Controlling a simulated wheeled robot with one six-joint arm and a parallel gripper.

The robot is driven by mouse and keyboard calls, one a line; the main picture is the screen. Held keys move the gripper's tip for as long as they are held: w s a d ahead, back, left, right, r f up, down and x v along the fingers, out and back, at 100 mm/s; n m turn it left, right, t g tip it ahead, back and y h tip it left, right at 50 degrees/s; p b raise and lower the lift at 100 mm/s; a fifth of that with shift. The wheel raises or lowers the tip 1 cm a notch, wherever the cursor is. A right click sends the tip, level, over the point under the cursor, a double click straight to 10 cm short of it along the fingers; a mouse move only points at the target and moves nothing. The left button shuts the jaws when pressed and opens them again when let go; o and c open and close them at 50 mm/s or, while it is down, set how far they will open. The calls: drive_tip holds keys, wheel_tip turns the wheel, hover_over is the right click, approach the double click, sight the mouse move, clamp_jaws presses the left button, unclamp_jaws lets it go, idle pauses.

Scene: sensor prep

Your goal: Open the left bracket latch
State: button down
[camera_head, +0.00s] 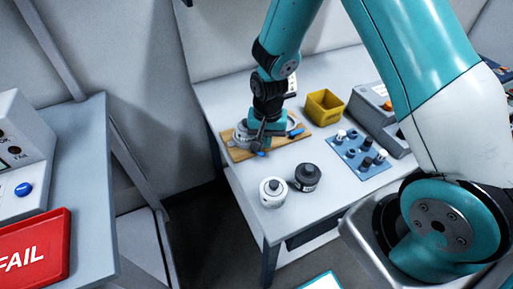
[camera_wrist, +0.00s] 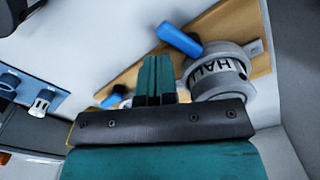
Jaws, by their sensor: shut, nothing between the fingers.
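The wooden board (camera_head: 240,155) lies on the table with bracket hardware on it; the board also shows in the wrist view (camera_wrist: 262,62). A round grey part lettered "HALL" (camera_wrist: 212,72) sits on it. A blue latch handle (camera_wrist: 180,40) reaches over the board beside that part; it seems to be the left one (camera_head: 262,154). A second blue handle (camera_head: 296,132) lies further right on the board. My gripper (camera_wrist: 157,78) is shut and empty, its teal fingertips below the near blue handle, seemingly apart from it. In the head view my gripper partly hides the bracket.
A white-topped cylinder (camera_head: 272,192) and a dark one (camera_head: 307,177) stand in front of the board. A yellow bin (camera_head: 324,106) and a blue tray (camera_head: 376,169) of small parts are to the right. A red FAIL tray (camera_head: 38,250) lies on the left table.

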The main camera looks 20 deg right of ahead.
drive_tip(key=shift+w, duration=0.2)
drive_tip(key=shift+w+d, duration=0.1)
drive_tip(key=shift+w, duration=0.15)
wheel_tip(320, 180, up, 6)
drive_tip(key=p, duration=0.5)
drive_tip(key=shift+a, duration=0.3)
drive_tip(key=shift+s, duration=0.1)
idle(0.5)
